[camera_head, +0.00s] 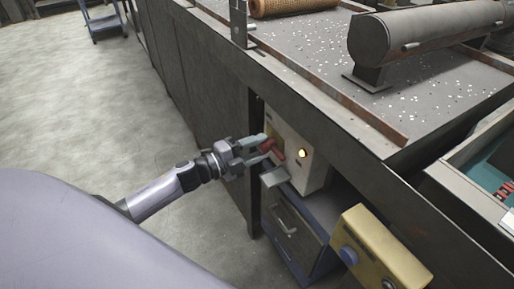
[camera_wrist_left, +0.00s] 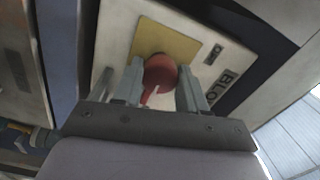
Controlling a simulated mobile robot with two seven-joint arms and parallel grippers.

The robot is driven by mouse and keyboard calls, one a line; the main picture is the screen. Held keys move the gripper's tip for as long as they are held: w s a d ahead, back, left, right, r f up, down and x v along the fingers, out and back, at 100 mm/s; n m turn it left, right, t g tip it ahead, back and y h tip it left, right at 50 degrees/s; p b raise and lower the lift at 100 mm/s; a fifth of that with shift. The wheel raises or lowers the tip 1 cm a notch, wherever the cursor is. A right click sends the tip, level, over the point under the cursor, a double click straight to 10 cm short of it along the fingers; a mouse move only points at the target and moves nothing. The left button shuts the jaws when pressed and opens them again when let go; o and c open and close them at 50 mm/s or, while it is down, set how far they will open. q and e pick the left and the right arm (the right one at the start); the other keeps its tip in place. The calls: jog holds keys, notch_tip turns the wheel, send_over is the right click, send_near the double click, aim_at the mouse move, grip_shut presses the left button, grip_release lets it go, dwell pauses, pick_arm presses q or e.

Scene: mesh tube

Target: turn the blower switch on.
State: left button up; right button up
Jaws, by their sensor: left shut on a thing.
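The blower switch is a round red knob (camera_head: 267,146) on the front of a pale control box (camera_head: 313,172) under the bench edge. A lamp (camera_head: 303,153) on the box glows amber. My right gripper is not in view.
A workbench (camera_head: 290,62) with pale scattered bits and a grey cylinder (camera_head: 425,30) stands above the box. A blue-grey drawer unit (camera_head: 290,225) is below. A yellow box with a blue knob (camera_head: 378,250) is at lower right.

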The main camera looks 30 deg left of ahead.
pick_arm(q)
jog(key=o, duration=1.1)
jog(key=shift+c, duration=0.2)
jog(key=shift+s, duration=0.15)
jog(key=v, duration=0.7)
jog(key=shift+a, duration=0.1)
